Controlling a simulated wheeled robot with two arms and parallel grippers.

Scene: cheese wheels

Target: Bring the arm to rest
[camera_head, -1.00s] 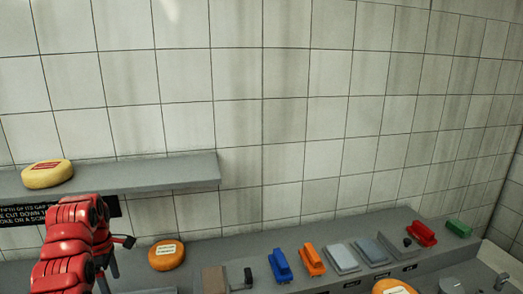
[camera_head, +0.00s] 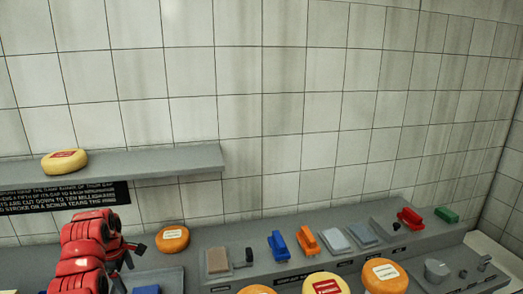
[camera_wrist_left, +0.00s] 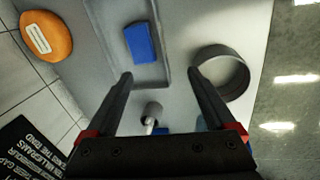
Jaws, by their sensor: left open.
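My left arm, red, comes in at the lower left of the head view, and its gripper (camera_head: 135,250) is partly hidden behind the arm. In the left wrist view the gripper (camera_wrist_left: 160,75) has its two black fingers wide apart with nothing held between them. The fingers reach over the counter near a grey tray (camera_wrist_left: 168,82) with a blue block (camera_wrist_left: 140,43) in it. My right gripper is not in view.
An orange cheese wheel (camera_head: 173,238) sits on the counter right of the arm; a yellow wheel (camera_head: 64,161) is on the shelf (camera_head: 150,161). Several cheese wheels, such as one orange wheel (camera_head: 385,276), are at the front. A grey ring (camera_wrist_left: 221,74) stands near the fingers.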

